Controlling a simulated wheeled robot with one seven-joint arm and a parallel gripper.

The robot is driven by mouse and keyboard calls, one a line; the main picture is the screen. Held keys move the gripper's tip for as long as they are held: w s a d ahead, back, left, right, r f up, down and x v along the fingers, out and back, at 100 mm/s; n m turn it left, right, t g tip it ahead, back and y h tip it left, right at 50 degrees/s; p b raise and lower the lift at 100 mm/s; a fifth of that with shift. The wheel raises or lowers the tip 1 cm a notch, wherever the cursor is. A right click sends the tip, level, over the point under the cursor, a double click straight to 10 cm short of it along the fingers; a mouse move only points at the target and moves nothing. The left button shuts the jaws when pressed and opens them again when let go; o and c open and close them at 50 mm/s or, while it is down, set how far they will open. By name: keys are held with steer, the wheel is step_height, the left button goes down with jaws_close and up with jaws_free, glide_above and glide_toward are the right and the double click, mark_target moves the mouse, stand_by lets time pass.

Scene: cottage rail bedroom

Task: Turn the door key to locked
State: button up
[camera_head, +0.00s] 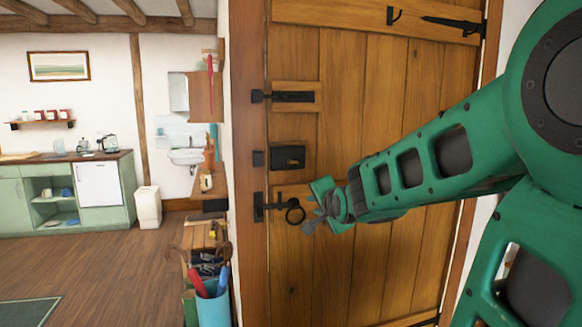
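The wooden plank door (390,130) fills the right half of the view. A black lock box (282,157) sits on its left side, with a small dark fitting on its face. That fitting may be the key, but it is too small to tell, and I cannot read its turn. My gripper (311,212) is at the end of the green arm, below and right of the lock box, just right of the black ring handle (295,211). The gripper looks close to the ring, but contact cannot be told. Its fingers are small and partly hidden, so their opening is unclear.
A black slide bolt (292,97) sits above the lock box. Left of the door stand a blue bin (213,309) holding several items and a cluttered narrow bench (202,235). Open floor (120,260) lies further left, before a green kitchen unit (55,200).

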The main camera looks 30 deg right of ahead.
mark_target(293, 162)
steer(key=w+a+r+m+t, duration=0.1)
steer(key=w+r+m+t, duration=0.35)
steer(key=r, duration=0.35)
steer(key=shift+n, duration=0.35)
steer(key=x, duration=1.1)
steer(key=shift+w+r, duration=0.15)
steer(key=shift+w, duration=0.05)
steer(key=shift+a, duration=0.1)
jaws_close()
